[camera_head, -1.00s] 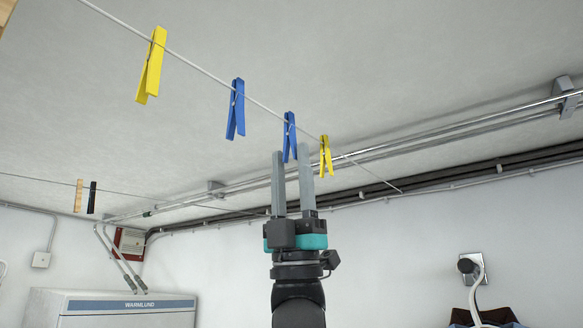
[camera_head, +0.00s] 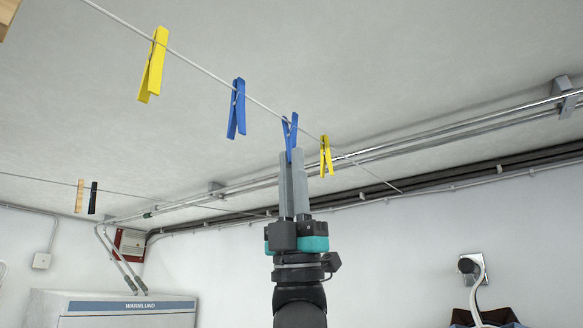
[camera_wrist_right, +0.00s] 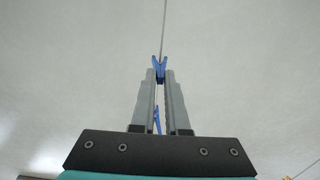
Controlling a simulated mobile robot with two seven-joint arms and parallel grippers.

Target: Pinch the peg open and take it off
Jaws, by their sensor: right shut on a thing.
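A blue peg (camera_head: 290,132) is at the end of my right gripper (camera_head: 291,153), which points up from below. The gripper is shut on the peg's lower end, and the peg's upper end splays in a V around the line (camera_head: 264,105). In the right wrist view the same blue peg (camera_wrist_right: 159,66) shows between the fingertips of the right gripper (camera_wrist_right: 160,78), with the line running up behind it. Part of the peg is hidden by the fingers. My left gripper is not in view.
On the same line hang a yellow peg (camera_head: 326,156) close to the right, another blue peg (camera_head: 236,108) and a larger-looking yellow peg (camera_head: 152,65) to the left. Pipes (camera_head: 400,143) run along the ceiling behind. A white appliance (camera_head: 110,309) stands lower left.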

